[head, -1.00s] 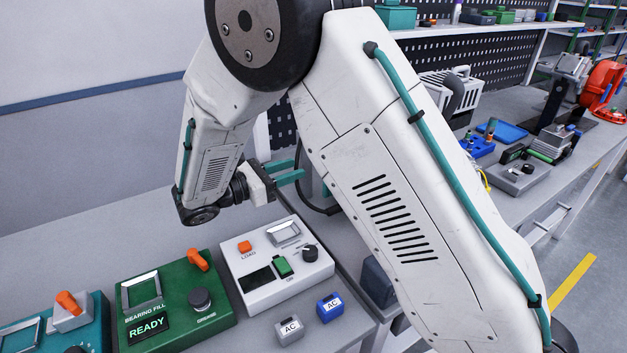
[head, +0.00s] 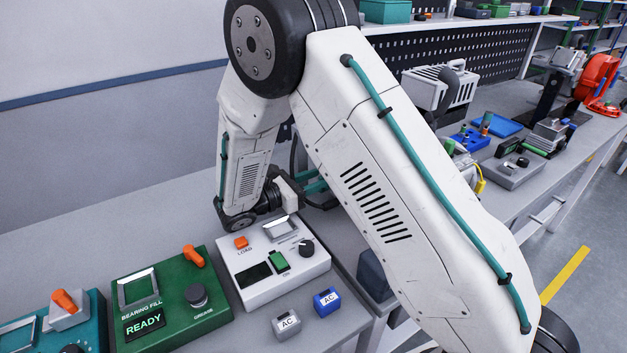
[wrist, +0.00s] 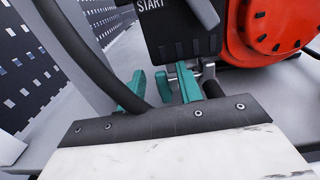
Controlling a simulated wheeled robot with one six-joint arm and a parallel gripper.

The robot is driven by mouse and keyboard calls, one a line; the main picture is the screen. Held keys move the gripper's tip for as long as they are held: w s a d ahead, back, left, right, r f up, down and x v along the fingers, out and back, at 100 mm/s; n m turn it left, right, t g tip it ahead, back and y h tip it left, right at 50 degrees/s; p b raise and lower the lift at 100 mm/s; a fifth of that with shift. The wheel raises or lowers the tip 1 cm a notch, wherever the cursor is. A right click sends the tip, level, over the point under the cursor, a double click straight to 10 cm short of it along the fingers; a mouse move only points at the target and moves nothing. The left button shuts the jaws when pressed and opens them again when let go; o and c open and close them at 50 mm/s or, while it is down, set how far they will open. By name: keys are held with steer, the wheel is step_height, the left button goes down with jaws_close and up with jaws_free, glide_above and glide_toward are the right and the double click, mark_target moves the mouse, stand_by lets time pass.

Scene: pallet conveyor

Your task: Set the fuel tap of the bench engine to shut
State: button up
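In the wrist view, the bench engine has a round red housing (wrist: 272,35) at the upper right and a black panel marked START (wrist: 178,35) beside it. A small grey metal part (wrist: 208,78) is just right of the right finger.
A dark hose (wrist: 85,50) crosses close to the left finger. In the head view, a white tester (head: 275,290) and a green bearing-fill box (head: 165,275) stand in front. A grey handled unit (head: 440,88) and a blue tray (head: 497,125) lie further right on the bench.

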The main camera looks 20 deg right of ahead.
jaws_close()
steer(key=shift+w+a+f+n, duration=0.1)
steer(key=shift+w+n, duration=0.2)
steer(key=shift+n, duration=0.7)
steer(key=shift+w+a+f+n, duration=0.1)
steer(key=shift+w+n, duration=0.2)
steer(key=shift+n, duration=0.7)
steer(key=shift+w+f+n, duration=0.1)
steer(key=shift+w+n, duration=0.2)
steer(key=shift+n, duration=0.7)
jaws_free()
